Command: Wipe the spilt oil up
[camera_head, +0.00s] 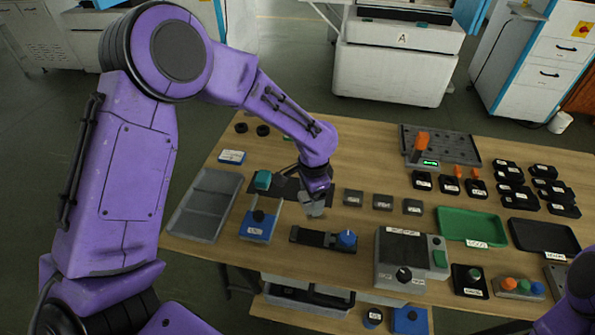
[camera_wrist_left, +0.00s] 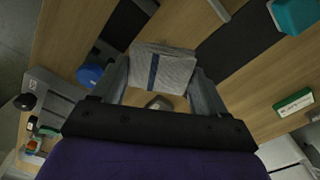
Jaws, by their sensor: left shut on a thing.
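My left gripper (camera_head: 314,198) hangs over the middle of the wooden table (camera_head: 340,173), pointing down. It is shut on a folded grey-white cloth (camera_wrist_left: 162,72) with a dark blue stripe, which sits between both fingers in the left wrist view. In the head view the cloth (camera_head: 315,209) shows as a small pale patch under the gripper. I cannot make out the spilt oil in either view; the gripper and cloth may hide it. My right gripper is out of view.
A dark mat (camera_head: 285,187) lies left of the gripper. A black holder with a blue knob (camera_head: 347,239) stands just in front. Small grey blocks (camera_head: 353,197) stand to the right. A grey tray (camera_head: 207,202), green tray (camera_head: 470,224) and control box (camera_head: 388,268) surround the area.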

